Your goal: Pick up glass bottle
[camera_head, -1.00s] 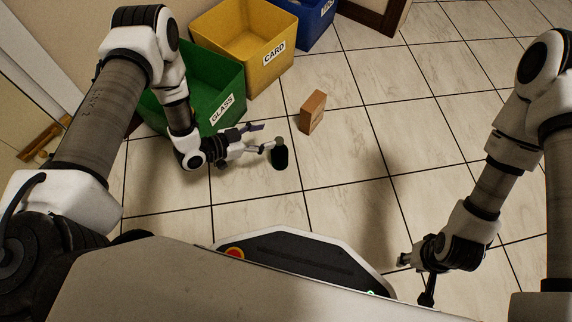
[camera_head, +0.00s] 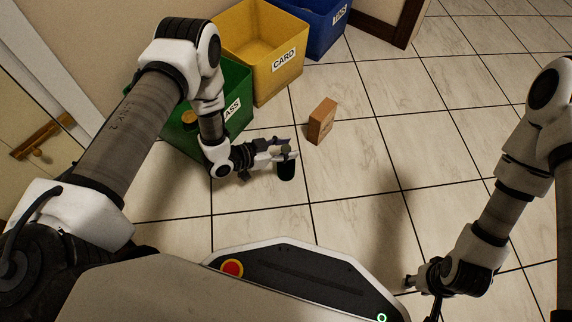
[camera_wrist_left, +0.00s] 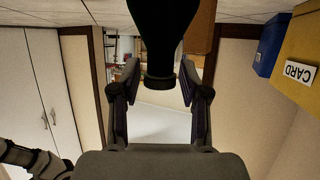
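A dark glass bottle (camera_head: 286,172) stands upright on the tiled floor, right of the green bin. My left gripper (camera_head: 285,151) is at its neck, with a finger on either side. In the left wrist view the dark bottle (camera_wrist_left: 165,35) comes in from the top edge, its narrow neck between my two open fingers (camera_wrist_left: 161,75). Gaps show between neck and fingers there, so the gripper is not closed on it. My right gripper (camera_head: 419,293) is low at the right, away from the bottle, its fingers apart and empty.
A green GLASS bin (camera_head: 238,88) stands behind my left arm, with a brownish item (camera_head: 190,118) inside. A yellow CARD bin (camera_head: 283,75) and a blue bin (camera_head: 322,38) stand beyond. A brown box (camera_head: 322,121) is close behind the bottle. Floor to the right is clear.

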